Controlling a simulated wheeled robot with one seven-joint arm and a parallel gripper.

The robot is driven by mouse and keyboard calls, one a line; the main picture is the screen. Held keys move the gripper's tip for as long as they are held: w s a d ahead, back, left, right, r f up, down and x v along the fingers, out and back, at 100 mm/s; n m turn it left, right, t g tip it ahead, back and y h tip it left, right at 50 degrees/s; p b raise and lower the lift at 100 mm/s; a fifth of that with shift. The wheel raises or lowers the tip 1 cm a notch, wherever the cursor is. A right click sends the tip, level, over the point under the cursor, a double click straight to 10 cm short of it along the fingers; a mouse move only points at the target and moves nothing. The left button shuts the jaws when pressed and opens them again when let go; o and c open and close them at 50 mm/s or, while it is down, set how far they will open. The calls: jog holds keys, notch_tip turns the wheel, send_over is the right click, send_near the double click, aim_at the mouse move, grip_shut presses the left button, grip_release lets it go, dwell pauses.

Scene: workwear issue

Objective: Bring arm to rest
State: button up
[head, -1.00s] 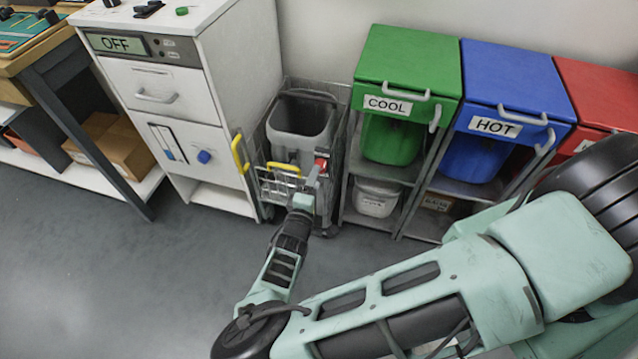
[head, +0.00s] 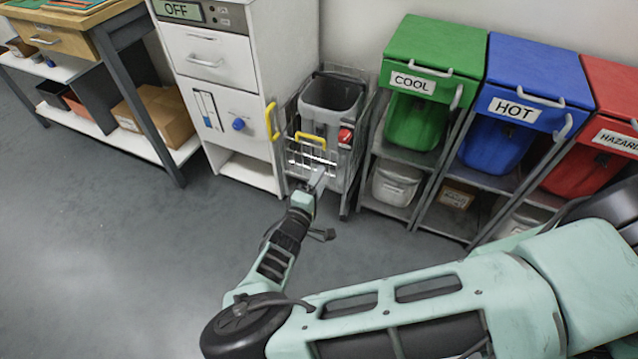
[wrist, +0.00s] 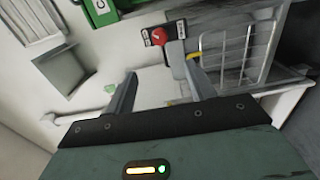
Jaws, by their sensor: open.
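My arm stretches from the lower right of the head view, bends at a black joint and reaches up toward a wire cart. My gripper (head: 318,178) is at its end, in front of the wire cart (head: 350,172). In the wrist view my gripper (wrist: 160,76) has two grey fingers apart with nothing between them. Wire mesh (wrist: 235,55) shows blurred beyond the right finger. In the head view I cannot tell the exact gap between fingertips and cart.
The cart holds a grey bin (head: 331,100) and has yellow handles (head: 310,140). A white cabinet (head: 232,95) marked OFF stands left of it. Green COOL (head: 425,65), blue HOT (head: 525,80) and red (head: 610,130) bins stand right. A workbench (head: 120,35) is far left. The floor at left is clear.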

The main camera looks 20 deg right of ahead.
jog(key=shift+d, duration=0.1)
jog(key=s+r+m+g+y, duration=0.45)
jog(key=s+r+g, duration=0.45)
jog(key=s+g, duration=0.5)
jog(key=s+r+n+y, duration=0.1)
jog(key=s+r+y, duration=0.2)
jog(key=s+r, duration=0.35)
jog(key=s+r+y, duration=0.2)
jog(key=s+r, duration=0.1)
jog(key=r, duration=0.6)
jog(key=s+r+n+y, duration=0.1)
jog(key=s+r+y, duration=0.25)
jog(key=r, duration=0.45)
notch_tip(320, 180, up, 12)
jog(key=h+p, duration=0.1)
jog(key=p, duration=1.1)
jog(key=shift+s, duration=0.25)
